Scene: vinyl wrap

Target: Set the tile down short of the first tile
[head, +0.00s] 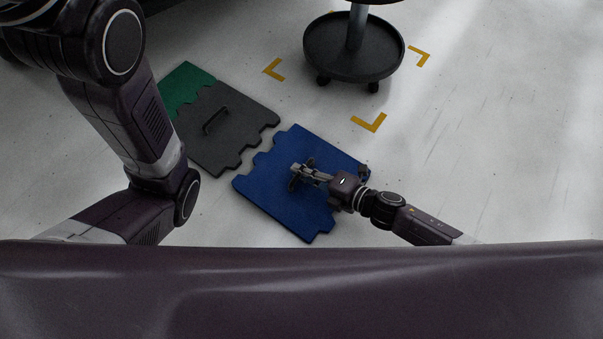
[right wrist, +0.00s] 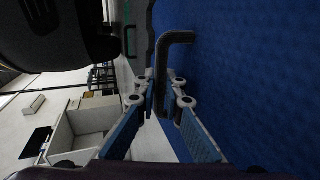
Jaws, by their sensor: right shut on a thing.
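A blue tile (head: 275,200) with notched edges lies nearly level in the head view, just right of a dark grey tile (head: 225,125). A strip of pale floor separates their facing edges. My right gripper (head: 303,174) is over the middle of the blue tile. In the right wrist view its fingers are shut on the dark bent handle (right wrist: 176,40) of the blue tile, whose surface (right wrist: 245,80) fills the right side. I cannot tell whether the blue tile touches the floor. My left gripper is not in view; only my left arm shows.
A green tile (head: 185,82) adjoins the grey tile's far side. The grey tile has its own handle (head: 215,120). A round black wheeled stand (head: 340,62) stands behind, among yellow floor corner marks (head: 370,123). The floor to the right is clear.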

